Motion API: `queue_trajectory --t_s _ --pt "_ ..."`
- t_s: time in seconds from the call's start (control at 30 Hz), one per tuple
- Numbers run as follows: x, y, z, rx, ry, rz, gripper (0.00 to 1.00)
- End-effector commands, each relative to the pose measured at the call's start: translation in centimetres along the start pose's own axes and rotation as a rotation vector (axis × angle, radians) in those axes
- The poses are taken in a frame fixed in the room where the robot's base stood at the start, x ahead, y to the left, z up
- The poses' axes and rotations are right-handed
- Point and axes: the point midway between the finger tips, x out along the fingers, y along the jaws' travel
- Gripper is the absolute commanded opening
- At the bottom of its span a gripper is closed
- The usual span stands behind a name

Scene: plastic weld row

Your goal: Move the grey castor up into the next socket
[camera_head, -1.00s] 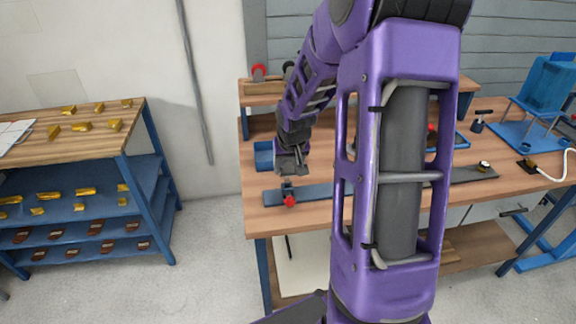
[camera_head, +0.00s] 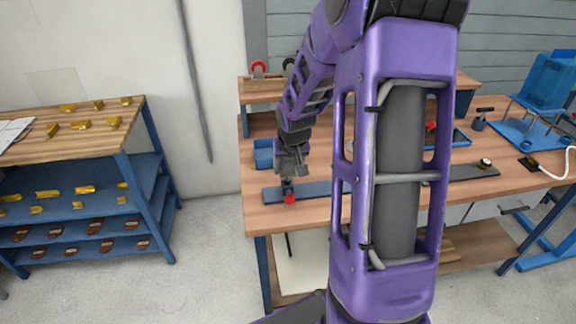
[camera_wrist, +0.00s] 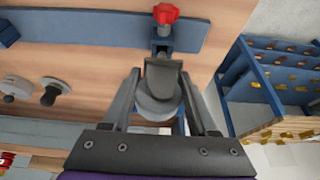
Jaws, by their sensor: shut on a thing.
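The grey castor (camera_wrist: 156,104) sits between the two fingers of my gripper (camera_wrist: 158,110) in the wrist view, its round wheel toward the palm. Its grey upper part (camera_wrist: 163,75) points to the clamp with the red knob (camera_wrist: 166,13). That clamp stands on a blue-grey rail (camera_wrist: 85,32) on the bench. The castor's end is close to the clamp; I cannot tell whether they touch. In the head view my gripper (camera_head: 291,170) is just behind the red knob (camera_head: 289,198), and the castor is too small there to make out.
The wooden bench (camera_head: 300,218) carries a blue bin (camera_head: 264,154) left of my gripper. A raised shelf (camera_head: 262,88) stands behind. A blue rack (camera_head: 150,185) stands apart at left. My arm hides the bench's middle.

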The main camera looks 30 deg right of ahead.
Motion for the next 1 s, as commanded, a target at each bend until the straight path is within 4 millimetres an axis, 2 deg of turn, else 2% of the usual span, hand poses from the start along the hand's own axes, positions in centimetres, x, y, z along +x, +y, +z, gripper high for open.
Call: queue_trajectory --t_s 0.2,1.0 --pt "0.89 0.01 0.36 0.0 0.001 0.0 0.0" --pt "1.33 0.03 0.54 0.0 0.001 0.0 0.0"
